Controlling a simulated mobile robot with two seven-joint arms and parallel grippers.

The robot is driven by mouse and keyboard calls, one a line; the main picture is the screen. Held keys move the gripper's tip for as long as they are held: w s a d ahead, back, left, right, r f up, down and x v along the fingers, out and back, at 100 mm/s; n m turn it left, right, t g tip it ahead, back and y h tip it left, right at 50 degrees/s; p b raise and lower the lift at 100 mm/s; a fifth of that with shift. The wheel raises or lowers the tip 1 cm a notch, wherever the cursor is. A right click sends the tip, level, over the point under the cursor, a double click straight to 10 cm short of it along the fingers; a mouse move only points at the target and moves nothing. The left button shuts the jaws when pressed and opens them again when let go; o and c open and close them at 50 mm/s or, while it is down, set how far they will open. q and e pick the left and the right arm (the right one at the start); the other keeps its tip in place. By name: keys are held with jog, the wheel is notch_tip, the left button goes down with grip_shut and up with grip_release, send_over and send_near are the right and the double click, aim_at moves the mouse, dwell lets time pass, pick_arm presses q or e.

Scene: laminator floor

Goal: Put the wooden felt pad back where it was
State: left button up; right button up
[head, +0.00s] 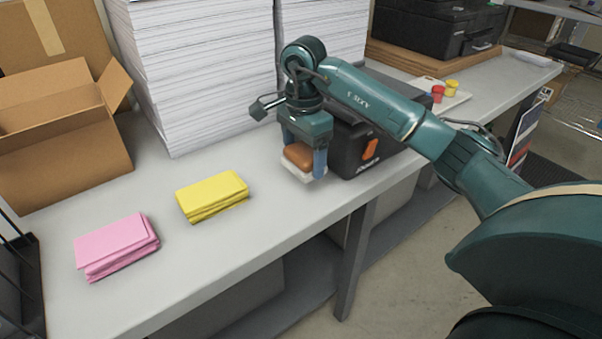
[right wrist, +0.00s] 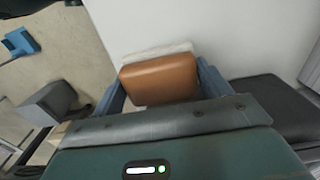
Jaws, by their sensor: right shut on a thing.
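The wooden felt pad (head: 299,156) has a brown wooden top and a pale felt underside. My right gripper (head: 304,160) is shut on it, with a finger on each side, at the table's front edge beside the black case. In the right wrist view the pad (right wrist: 160,79) sits between the two blue fingers, its white felt edge showing beyond the wood. I cannot tell whether the felt touches the tabletop. My left gripper is not in view.
The grey table (head: 165,240) holds a yellow cloth stack (head: 212,195), a pink cloth stack (head: 116,245) and tall paper stacks (head: 195,70). A black case with an orange latch (head: 365,150) stands just right of the gripper. An open cardboard box (head: 65,150) is at left.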

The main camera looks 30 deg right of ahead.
aim_at(303, 187)
notch_tip(303, 187, down, 5)
jog(key=shift+r, duration=0.15)
jog(key=shift+f, duration=0.3)
jog(key=o, duration=1)
jog(key=shift+c, duration=0.2)
jog(key=shift+r, duration=0.15)
notch_tip(303, 187, up, 12)
jog(key=shift+r+p, duration=0.1)
jog(key=shift+p, duration=0.2)
